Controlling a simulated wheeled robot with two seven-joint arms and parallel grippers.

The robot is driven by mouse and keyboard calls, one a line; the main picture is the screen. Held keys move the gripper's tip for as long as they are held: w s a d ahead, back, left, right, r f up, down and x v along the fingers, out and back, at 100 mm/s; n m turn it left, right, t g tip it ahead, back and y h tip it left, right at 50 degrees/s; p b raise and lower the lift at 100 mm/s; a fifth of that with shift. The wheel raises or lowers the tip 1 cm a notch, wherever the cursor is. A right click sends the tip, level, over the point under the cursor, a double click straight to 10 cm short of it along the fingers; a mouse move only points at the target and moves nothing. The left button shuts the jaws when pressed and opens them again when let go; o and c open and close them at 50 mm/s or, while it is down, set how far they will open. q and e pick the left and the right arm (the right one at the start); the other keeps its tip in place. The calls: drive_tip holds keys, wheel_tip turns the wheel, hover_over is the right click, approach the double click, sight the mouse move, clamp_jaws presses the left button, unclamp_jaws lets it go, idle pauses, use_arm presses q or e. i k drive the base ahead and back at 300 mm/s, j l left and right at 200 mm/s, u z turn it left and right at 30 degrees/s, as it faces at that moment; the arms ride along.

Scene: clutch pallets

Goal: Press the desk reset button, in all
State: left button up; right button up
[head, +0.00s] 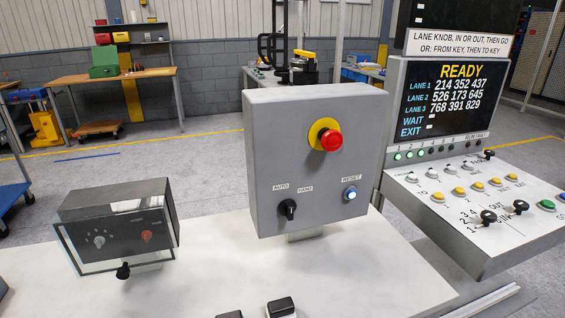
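The reset button (350,194) is a round pale button with a bluish-white glow, in a dark ring under the label RESET. It sits at the lower right of the front of an upright grey control box (262,145) on the white desk (200,275). A red mushroom button (331,140) on a yellow disc is above it. A black selector knob (289,209), labelled AUTO and HAND, is to its left. Nothing covers the reset button.
A dark box with a clear cover (120,225) stands left on the desk. A sloped button panel (470,205) and a screen reading READY (455,100) are at the right.

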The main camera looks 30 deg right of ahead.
sight(351, 193)
drive_tip(key=z, duration=1.45)
